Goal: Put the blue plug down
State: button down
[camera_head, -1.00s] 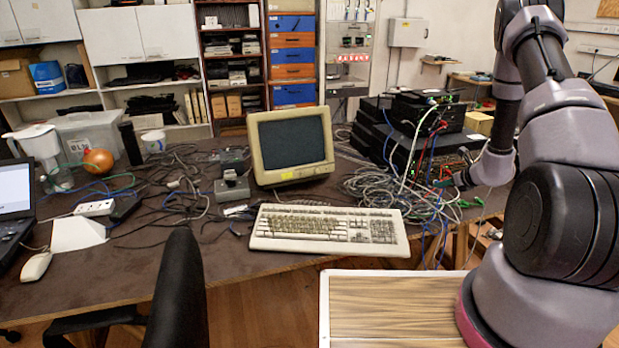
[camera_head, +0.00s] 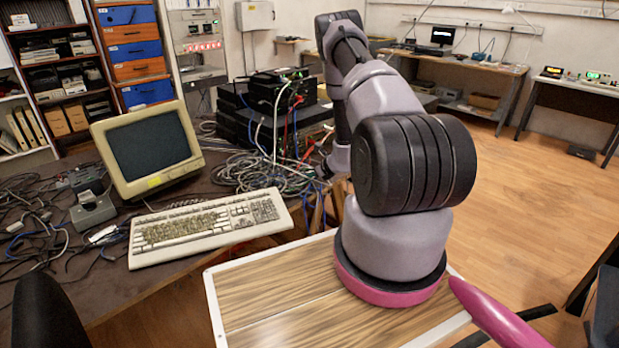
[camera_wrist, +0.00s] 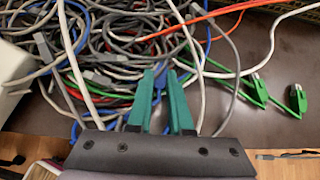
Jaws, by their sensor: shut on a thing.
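In the wrist view my gripper (camera_wrist: 161,76) has two green fingers, close together. They are shut on the blue plug (camera_wrist: 158,86), a small blue piece mostly hidden between them. The fingers are over or in front of a tangle of cables (camera_wrist: 95,50); I cannot tell whether the plug touches anything below.
Two green plugs (camera_wrist: 298,98) on green cables lie on bare dark tabletop to the right in the wrist view. The head view shows stacked black network boxes (camera_head: 240,128), a beige monitor (camera_head: 150,150) and a keyboard (camera_head: 205,228) on the table.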

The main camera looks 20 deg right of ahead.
jog(key=shift+f, duration=0.55)
